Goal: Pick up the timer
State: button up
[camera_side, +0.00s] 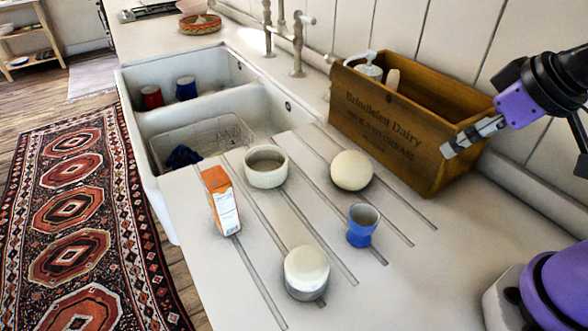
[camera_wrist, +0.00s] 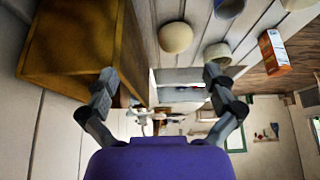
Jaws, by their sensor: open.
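The likeliest timer (camera_side: 306,268) is a round piece with a cream domed top and a grey lower band. It stands on the ribbed drainboard near the front in the side view. Its cream edge seems to show at the top right of the wrist view (camera_wrist: 297,4). My gripper (camera_side: 458,144) is at the right in the side view, beside the wooden crate's right end and well apart from the timer. In the wrist view my gripper (camera_wrist: 160,84) has its two fingers spread wide with nothing between them.
A cream ball (camera_side: 351,170), blue cup (camera_side: 362,225), cream bowl (camera_side: 266,166) and orange-white carton (camera_side: 222,201) stand around the drainboard. The wooden crate (camera_side: 385,124) is by the wall, holding a pump bottle. The double sink (camera_side: 190,75) lies beyond. Counter right of the timer is clear.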

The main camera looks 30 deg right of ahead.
jog(key=m+g, duration=0.3)
jog(key=g, duration=0.3)
send_over(308, 263)
jog(key=f, duration=0.6)
jog(key=shift+s, duration=0.2)
notch_tip(308, 263, down, 5)
jog(key=shift+s+a+r, duration=0.1)
jog(key=shift+a+r, duration=0.05)
jog(key=shift+r, duration=0.05)
jog(key=f, duration=0.6)
jog(key=shift+w, duration=0.3)
jog(key=shift+d, duration=0.2)
jog(key=c, duration=1.4)
